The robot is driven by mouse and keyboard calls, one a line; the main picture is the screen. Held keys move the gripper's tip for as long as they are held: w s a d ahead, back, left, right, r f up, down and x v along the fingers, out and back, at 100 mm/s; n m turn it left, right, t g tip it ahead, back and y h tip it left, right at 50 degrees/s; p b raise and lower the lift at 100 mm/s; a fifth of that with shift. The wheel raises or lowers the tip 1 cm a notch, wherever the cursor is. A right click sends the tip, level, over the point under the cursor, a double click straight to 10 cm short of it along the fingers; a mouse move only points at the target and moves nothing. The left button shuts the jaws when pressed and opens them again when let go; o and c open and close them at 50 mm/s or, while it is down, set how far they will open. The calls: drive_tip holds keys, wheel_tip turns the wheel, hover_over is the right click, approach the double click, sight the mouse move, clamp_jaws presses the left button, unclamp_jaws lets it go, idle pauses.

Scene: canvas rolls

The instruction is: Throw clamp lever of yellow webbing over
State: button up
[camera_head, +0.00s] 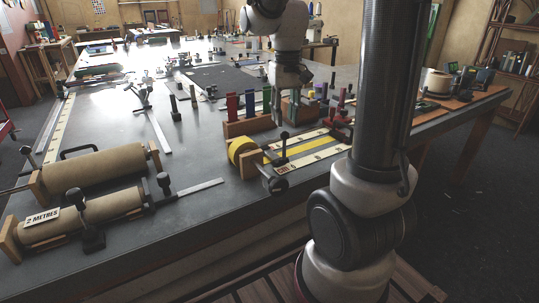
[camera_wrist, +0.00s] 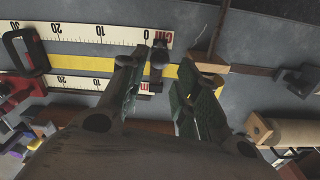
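The yellow webbing (camera_head: 299,157) runs as a flat strip from its roll (camera_head: 241,148) along the near edge of the bench, between pale rulers. A dark clamp lever with a black round knob (camera_head: 284,135) stands upright beside the roll. In the wrist view the yellow webbing (camera_wrist: 178,72) passes behind my gripper (camera_wrist: 170,76), whose green-padded fingers are apart with nothing between them. A dark knobbed lever (camera_wrist: 157,57) shows next to the left fingertip; I cannot tell if they touch.
A rack with blue and green upright pieces (camera_head: 249,102) stands just behind the webbing. Canvas rolls (camera_head: 95,172) with another knobbed clamp (camera_head: 89,233) lie at the left. Bare bench lies left of the roll.

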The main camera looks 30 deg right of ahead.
sight(284, 159)
wheel_tip(284, 159, down, 12)
drive_tip(key=shift+r, duration=0.15)
idle(0.3)
clamp_jaws()
